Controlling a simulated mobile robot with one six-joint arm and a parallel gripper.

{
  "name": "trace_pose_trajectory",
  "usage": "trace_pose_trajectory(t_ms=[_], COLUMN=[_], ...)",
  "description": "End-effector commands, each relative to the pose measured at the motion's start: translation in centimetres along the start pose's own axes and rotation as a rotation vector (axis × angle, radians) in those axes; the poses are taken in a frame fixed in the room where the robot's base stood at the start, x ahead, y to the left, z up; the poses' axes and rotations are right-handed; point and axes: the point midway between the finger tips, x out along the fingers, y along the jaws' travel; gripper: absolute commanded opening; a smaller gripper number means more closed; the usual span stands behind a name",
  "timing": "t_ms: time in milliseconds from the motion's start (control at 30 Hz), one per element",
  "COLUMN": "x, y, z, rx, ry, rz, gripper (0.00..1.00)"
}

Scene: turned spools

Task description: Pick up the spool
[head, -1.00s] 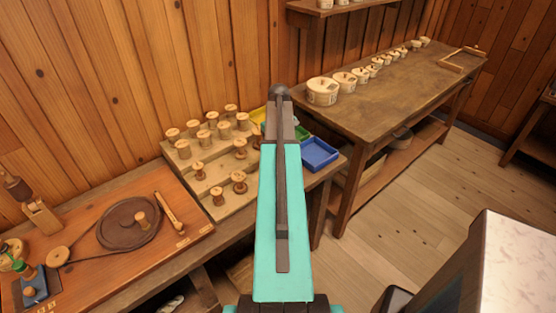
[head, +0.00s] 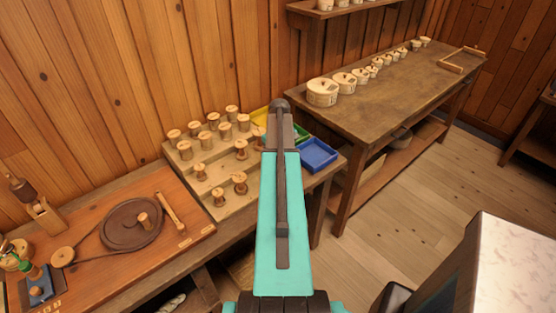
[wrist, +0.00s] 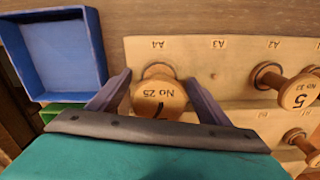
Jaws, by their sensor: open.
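A wooden spool (wrist: 160,95) marked "No 25" and "7" stands on the stepped rack by the label A4. In the wrist view its round end faces the camera. My gripper (wrist: 158,75) is open, with one finger on each side of this spool. I cannot tell whether either finger touches it. In the head view my teal arm covers this part of the rack, and the gripper itself is hidden.
The stepped rack (head: 215,210) holds several other spools close by. A blue tray (head: 319,153) stands right of it, with green and yellow trays behind. A wooden board (head: 180,247) with a dark disc (head: 120,232) lies left. Another table (head: 390,85) carries several round boxes.

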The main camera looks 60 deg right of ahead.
Motion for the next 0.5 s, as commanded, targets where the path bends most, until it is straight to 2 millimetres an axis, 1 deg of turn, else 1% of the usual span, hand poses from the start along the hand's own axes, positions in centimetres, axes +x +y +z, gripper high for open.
trace_pose_trajectory(t_ms=[167,500], x=[0.5,0.51], y=[0.03,0.06], z=[0.01,0.02], rx=[0.0,0.001], ry=[0.001,0.001], rz=[0.0,0.0], gripper=[0.71,0.71])
